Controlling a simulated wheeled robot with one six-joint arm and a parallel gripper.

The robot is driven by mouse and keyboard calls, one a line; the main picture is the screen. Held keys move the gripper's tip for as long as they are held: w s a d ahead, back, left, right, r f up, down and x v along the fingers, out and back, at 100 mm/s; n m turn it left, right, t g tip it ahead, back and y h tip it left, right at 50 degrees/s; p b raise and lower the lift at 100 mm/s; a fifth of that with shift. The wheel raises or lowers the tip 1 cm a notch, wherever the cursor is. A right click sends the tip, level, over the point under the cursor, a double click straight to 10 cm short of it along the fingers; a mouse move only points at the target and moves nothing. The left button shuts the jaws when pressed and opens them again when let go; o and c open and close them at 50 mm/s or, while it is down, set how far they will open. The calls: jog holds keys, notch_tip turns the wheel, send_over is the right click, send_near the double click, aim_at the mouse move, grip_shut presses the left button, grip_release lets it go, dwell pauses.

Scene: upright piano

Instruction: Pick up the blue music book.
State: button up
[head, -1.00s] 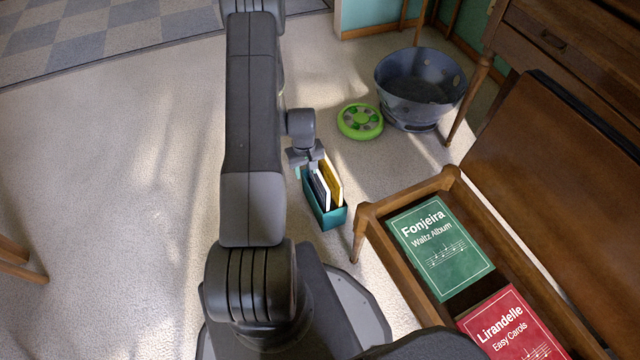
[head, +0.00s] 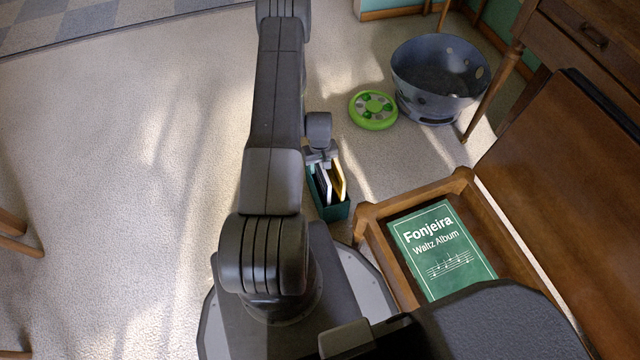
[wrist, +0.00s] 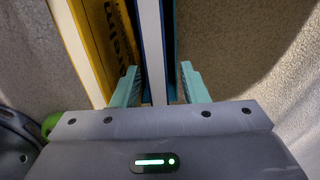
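The blue music book (head: 321,186) stands upright in a small teal box (head: 331,213) on the floor, beside a yellow book (head: 338,180). In the wrist view the blue book (wrist: 170,45) shows as blue cover and white page edges, with the yellow book (wrist: 103,40) to its left. My gripper (wrist: 158,86) is open, with one teal finger on each side of the blue book. Narrow gaps seem to show between fingers and book; contact is hard to judge. In the head view my gripper (head: 320,157) is at the box's back end, its fingers largely hidden.
A wooden piano bench (head: 376,262) stands open right of the box, with a green Fonjeira album (head: 440,247) inside. A green round toy (head: 373,110) and a blue-grey tub (head: 438,80) lie behind the box.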

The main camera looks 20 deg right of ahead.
grip_shut()
dwell(0.4)
